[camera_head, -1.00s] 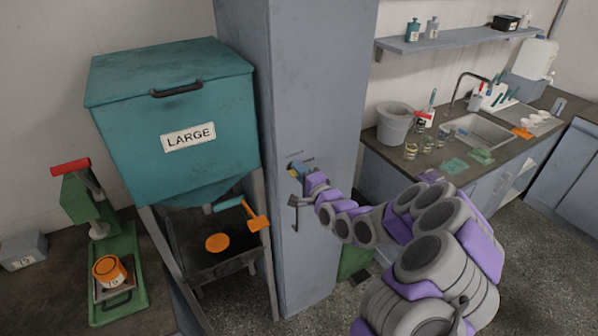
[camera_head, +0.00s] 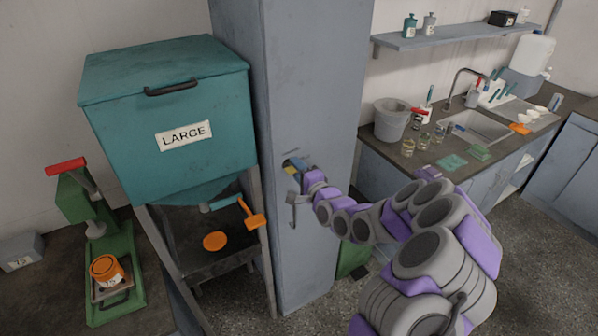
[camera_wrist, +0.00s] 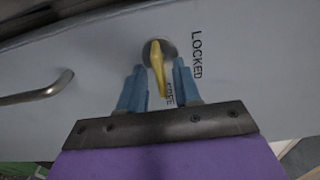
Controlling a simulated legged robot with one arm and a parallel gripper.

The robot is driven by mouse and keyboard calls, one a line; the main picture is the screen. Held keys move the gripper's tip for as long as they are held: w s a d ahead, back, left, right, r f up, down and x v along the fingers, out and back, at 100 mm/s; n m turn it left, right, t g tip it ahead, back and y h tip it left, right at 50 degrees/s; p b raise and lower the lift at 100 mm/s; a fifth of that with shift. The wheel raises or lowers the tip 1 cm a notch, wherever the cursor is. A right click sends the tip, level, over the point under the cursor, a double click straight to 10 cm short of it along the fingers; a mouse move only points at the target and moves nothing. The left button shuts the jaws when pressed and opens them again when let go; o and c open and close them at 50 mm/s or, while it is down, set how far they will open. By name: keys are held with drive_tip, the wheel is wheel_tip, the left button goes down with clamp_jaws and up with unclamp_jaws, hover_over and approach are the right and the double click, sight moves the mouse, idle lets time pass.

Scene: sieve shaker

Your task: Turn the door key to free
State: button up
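The brass-yellow door key (camera_wrist: 156,56) sticks out of a round lock on the tall grey cabinet door (camera_head: 318,230). In the wrist view, the word LOCKED is to the right of the key and the word FREE is just below it, partly covered by the key and a finger. My gripper (camera_wrist: 159,66) has one blue finger on each side of the key, with a visible gap on both sides. It is open around the key and does not visibly grip it. In the head view, my gripper (camera_head: 297,166) is at the lock and the key is small there.
A metal door handle (camera_head: 291,208) is just below the lock; it also shows at left in the wrist view (camera_wrist: 38,90). A teal hopper marked LARGE (camera_head: 165,100) stands left of the cabinet. A sink counter (camera_head: 400,160) is to the right, behind my arm.

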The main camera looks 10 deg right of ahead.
drive_tip(key=shift+s, duration=0.1)
drive_tip(key=p+v, duration=0.4)
drive_tip(key=v, duration=0.7)
drive_tip(key=shift+s+d+r, duration=0.2)
drive_tip(key=shift+s+d, duration=0.1)
drive_tip(key=shift+d, duration=0.05)
drive_tip(key=shift+s+p, duration=0.1)
drive_tip(key=shift+p, duration=0.6)
drive_tip(key=shift+p+v, duration=2.55)
drive_tip(key=shift+p, duration=0.8)
drive_tip(key=shift+s+a+f, duration=0.1)
drive_tip(key=shift+a+f, duration=0.05)
drive_tip(key=shift+f, duration=0.05)
